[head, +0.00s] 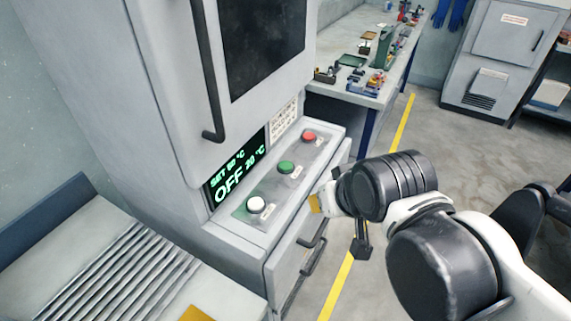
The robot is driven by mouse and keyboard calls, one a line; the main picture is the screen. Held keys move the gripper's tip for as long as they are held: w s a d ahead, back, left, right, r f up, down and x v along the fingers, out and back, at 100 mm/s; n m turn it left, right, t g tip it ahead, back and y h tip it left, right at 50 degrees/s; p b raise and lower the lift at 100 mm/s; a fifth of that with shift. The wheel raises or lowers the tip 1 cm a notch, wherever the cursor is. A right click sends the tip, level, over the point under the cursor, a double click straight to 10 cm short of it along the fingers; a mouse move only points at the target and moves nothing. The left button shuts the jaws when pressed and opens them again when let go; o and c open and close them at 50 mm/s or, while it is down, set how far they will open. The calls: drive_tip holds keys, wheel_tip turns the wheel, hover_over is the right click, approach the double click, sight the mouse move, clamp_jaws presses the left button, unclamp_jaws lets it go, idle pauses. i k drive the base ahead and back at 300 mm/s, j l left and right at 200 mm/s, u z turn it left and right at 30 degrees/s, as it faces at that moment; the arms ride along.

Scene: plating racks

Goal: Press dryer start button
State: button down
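The dryer (168,75) is a tall grey cabinet at the left, with a dark window and a black door handle. Its display (236,172) reads SET 50 °C, OFF, 20 °C. On the ledge below sit a white button (257,204), a green button (286,167) and a red button (309,137). The small labels beside them are too small to read. My gripper (318,203) is to the right of the ledge, pointing left toward the buttons and apart from them. Its fingers are mostly hidden by my wrist, so their opening cannot be made out.
Drawer handles (314,249) stick out below the ledge near my gripper. A ribbed grey surface (112,268) lies at lower left. A workbench (377,45) with small parts stands behind, and a grey cabinet (495,65) at back right. The floor along the yellow line (402,120) is clear.

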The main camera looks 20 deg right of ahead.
sight(284, 166)
drive_tip(key=j+z, duration=0.6)
drive_tip(key=z, duration=0.15)
